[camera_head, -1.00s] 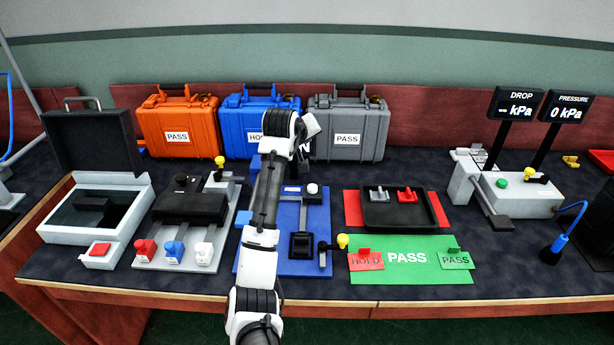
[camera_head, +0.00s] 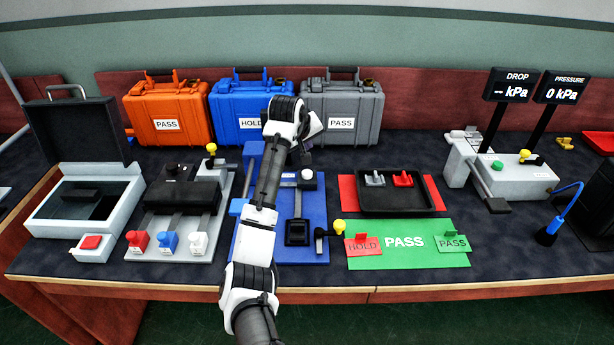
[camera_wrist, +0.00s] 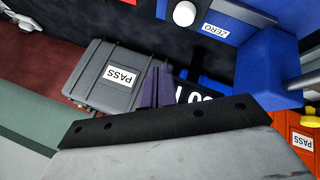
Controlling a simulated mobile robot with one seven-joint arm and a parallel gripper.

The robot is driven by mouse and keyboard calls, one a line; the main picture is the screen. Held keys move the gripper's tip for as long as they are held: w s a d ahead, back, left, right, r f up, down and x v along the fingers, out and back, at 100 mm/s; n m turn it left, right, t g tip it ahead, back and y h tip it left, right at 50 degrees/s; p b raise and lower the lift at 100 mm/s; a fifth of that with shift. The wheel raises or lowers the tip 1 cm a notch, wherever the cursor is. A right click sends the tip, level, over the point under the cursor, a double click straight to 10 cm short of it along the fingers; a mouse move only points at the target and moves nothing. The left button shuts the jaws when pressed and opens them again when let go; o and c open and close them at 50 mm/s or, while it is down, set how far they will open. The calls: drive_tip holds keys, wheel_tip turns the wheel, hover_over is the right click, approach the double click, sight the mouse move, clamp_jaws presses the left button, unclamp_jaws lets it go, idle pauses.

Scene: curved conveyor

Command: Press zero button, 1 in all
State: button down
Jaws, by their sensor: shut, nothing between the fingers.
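The zero button is a round white knob (camera_head: 308,179) on the blue fixture (camera_head: 318,218), beside a small white label. In the wrist view the white button (camera_wrist: 184,13) is at the top, next to a label reading ZERO. My gripper (camera_wrist: 155,86) shows there as dark purplish fingers, shut and empty, apart from the button. In the head view my arm reaches over the fixture's left part, with the hand behind the button; the fingertips are hard to make out. A dark display with white digits (camera_wrist: 192,97) is partly hidden beside the fingers.
Orange (camera_head: 167,112), blue (camera_head: 250,112) and grey (camera_head: 342,110) cases stand behind. A black tray (camera_head: 375,205) and green PASS mat (camera_head: 408,258) lie to the right. A lever with a yellow knob (camera_head: 339,227) stands at the fixture's front right. A grey switch fixture (camera_head: 215,215) is left.

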drive_tip(key=b, duration=0.3)
hover_over(307, 174)
wheel_tip(307, 174, down, 5)
drive_tip(key=shift+a+r, duration=0.1)
drive_tip(key=shift+r, duration=0.05)
drive_tip(key=shift+f, duration=1.05)
drive_tip(key=shift+f, duration=0.15)
idle(0.7)
drive_tip(key=shift+f, duration=0.25)
drive_tip(key=shift+f, duration=0.65)
idle(0.9)
drive_tip(key=shift+r+p, duration=1)
